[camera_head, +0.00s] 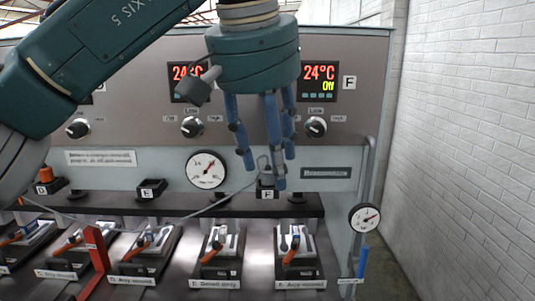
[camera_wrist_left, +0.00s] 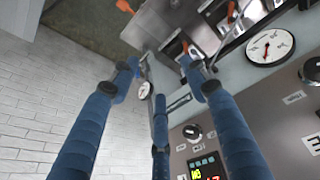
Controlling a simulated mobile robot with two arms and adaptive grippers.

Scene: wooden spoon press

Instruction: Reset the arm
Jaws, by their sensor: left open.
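My left arm (camera_head: 85,55) comes in from the upper left in the head view. Its gripper (camera_head: 265,165) hangs fingers down in front of the press's control panel (camera_head: 130,115). The blue fingers are spread and hold nothing that I can see. They overlap the area between the round gauge and the right-hand 24°C display (camera_head: 319,82). In the left wrist view the open fingers (camera_wrist_left: 158,90) reach towards the panel, with a gauge (camera_wrist_left: 270,46) and a knob (camera_wrist_left: 193,132) beyond them. My right gripper is in neither view.
Several clamp stations with orange handles (camera_head: 212,253) line the bench below the panel. A red upright part (camera_head: 97,248) stands at the front left. A pipe with a gauge (camera_head: 365,217) and blue handle (camera_head: 362,262) is at the right. A white brick wall (camera_head: 465,130) bounds the right side.

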